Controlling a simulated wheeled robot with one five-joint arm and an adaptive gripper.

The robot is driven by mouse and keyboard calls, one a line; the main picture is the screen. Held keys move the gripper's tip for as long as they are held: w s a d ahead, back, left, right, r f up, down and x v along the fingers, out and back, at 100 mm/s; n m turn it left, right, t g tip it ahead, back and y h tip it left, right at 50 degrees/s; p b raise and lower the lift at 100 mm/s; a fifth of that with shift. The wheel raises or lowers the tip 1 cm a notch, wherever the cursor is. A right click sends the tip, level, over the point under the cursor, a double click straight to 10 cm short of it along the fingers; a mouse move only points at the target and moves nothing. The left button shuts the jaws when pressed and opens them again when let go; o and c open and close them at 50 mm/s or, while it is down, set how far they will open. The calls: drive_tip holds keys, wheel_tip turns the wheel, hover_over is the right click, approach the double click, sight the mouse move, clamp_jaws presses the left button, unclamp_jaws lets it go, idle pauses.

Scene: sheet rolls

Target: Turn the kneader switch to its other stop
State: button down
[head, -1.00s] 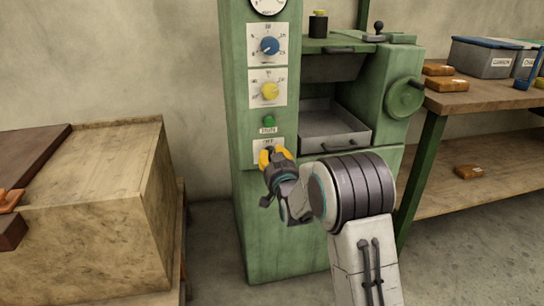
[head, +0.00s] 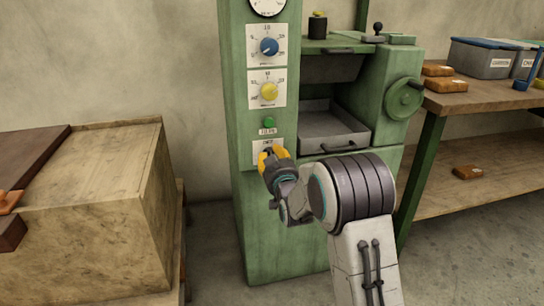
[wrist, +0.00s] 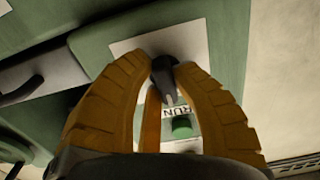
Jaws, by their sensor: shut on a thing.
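The kneader switch is a small dark knob (wrist: 163,70) on a white plate at the lower part of the green machine's column. In the head view the plate (head: 262,144) shows above my gripper (head: 273,157), and the fingers mostly hide the knob. My gripper is shut on the switch. The plate's lettering is too small and partly covered to read surely in the head view.
A green button (head: 268,122) with a label is just above the switch plate. Higher up are a yellow dial (head: 269,91) and a blue dial (head: 269,46). A steel tray (head: 332,130) and a green handwheel (head: 404,98) are to the right. A wooden bin (head: 90,215) stands left.

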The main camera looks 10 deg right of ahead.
drive_tip(key=shift+a+r, duration=0.1)
drive_tip(key=c, duration=1)
unclamp_jaws()
drive_tip(key=shift+s, duration=0.1)
drive_tip(key=shift+s, duration=5.9)
